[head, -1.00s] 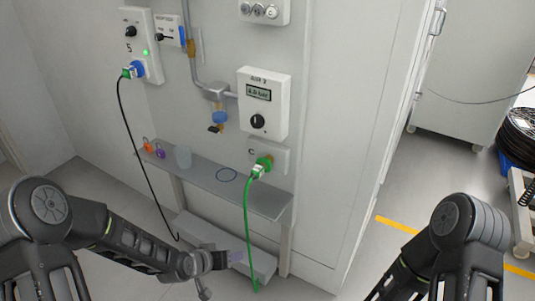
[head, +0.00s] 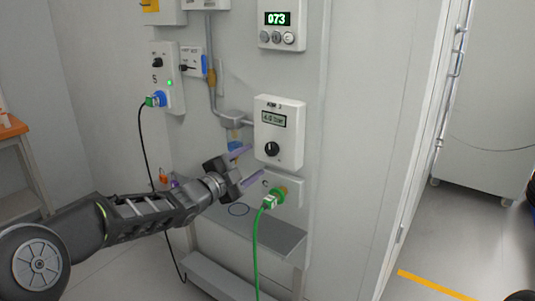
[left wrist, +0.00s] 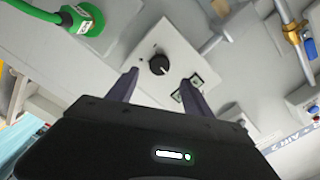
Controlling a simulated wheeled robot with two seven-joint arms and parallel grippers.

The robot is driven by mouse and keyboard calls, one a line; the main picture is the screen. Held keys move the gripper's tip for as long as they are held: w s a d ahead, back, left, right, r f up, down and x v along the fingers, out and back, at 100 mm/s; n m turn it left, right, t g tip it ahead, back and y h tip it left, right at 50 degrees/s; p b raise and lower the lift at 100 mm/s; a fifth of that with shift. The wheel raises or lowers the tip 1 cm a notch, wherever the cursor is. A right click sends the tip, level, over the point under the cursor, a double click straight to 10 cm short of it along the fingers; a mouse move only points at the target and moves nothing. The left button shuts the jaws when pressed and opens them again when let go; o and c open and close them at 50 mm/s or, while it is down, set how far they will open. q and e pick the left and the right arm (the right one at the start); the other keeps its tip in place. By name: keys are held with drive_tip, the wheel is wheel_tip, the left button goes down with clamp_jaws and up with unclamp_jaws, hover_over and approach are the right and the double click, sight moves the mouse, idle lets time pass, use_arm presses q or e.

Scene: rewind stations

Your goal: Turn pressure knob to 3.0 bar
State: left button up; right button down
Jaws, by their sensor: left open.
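The pressure knob (head: 272,149) is a black dial on the white regulator box (head: 292,103) on the wall. The box's small display (head: 273,119) seems to read 4.0 bar, though the digits are small. My left gripper (head: 254,163) is open and empty, just left of and below the knob and apart from it. In the left wrist view the knob (left wrist: 159,65) lies beyond the two spread fingers (left wrist: 157,85), roughly between them. My right gripper is out of view.
A green plug and cable (head: 270,200) sit in a socket below the box. A grey shelf (head: 270,237) juts out lower down. A counter box (head: 282,24) showing 073 hangs above. A black cable (head: 142,140) hangs at the left, and the pipe valve (head: 235,120) is close by.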

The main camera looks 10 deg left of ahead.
sight(269, 151)
use_arm(q)
drive_tip(key=x, duration=0.7)
drive_tip(key=shift+w, duration=0.3)
drive_tip(key=shift+c, duration=0.2)
clamp_jaws()
